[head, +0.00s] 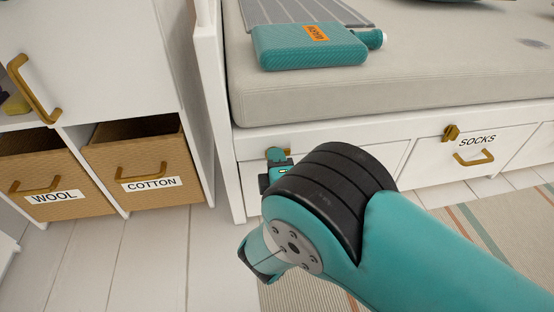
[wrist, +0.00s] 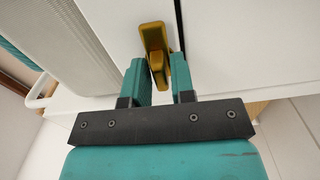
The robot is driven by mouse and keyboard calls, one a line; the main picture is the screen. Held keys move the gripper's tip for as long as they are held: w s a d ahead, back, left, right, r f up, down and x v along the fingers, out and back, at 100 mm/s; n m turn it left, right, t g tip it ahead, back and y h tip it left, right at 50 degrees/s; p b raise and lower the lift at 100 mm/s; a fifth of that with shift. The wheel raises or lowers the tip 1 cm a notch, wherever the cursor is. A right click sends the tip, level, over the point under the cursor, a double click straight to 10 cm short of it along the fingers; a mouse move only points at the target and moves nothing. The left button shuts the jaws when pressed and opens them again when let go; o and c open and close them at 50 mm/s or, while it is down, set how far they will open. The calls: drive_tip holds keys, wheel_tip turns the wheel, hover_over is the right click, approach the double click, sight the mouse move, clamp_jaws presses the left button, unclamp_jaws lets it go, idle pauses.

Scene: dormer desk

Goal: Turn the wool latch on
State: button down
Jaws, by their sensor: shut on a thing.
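A brass latch (wrist: 153,38) shows in the wrist view on the white drawer front under the bench, beside a dark gap between panels. My gripper (wrist: 160,68) has its two teal fingers on either side of the latch's lower part and is shut on it. In the head view my gripper (head: 278,158) is at the left end of the bench's drawer row, and the latch is mostly hidden by the fingers. My arm hides any label on this drawer. The word WOOL (head: 54,197) shows on a woven basket at the left.
A second brass latch (head: 450,132) sits beside the SOCKS label (head: 477,141) above a brass handle (head: 474,158). A COTTON basket (head: 148,165) stands in the left cabinet. A teal case (head: 310,48) lies on the cushion (head: 420,75). A striped rug (head: 500,215) covers the floor at right.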

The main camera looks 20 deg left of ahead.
drive_tip(key=m, duration=0.4)
drive_tip(key=shift+a+p, duration=0.1)
drive_tip(key=shift+p, duration=0.25)
drive_tip(key=m, duration=0.4)
drive_tip(key=shift+r+m+p, duration=0.1)
drive_tip(key=shift+m+p, duration=0.2)
drive_tip(key=shift+m, duration=0.1)
drive_tip(key=m, duration=0.4)
drive_tip(key=shift+p, duration=0.35)
drive_tip(key=shift+m+p, duration=0.35)
drive_tip(key=shift+m, duration=2.15)
drive_tip(key=shift+w, duration=0.1)
drive_tip(key=c, duration=1.2)
unclamp_jaws()
drive_tip(key=shift+o, duration=0.2)
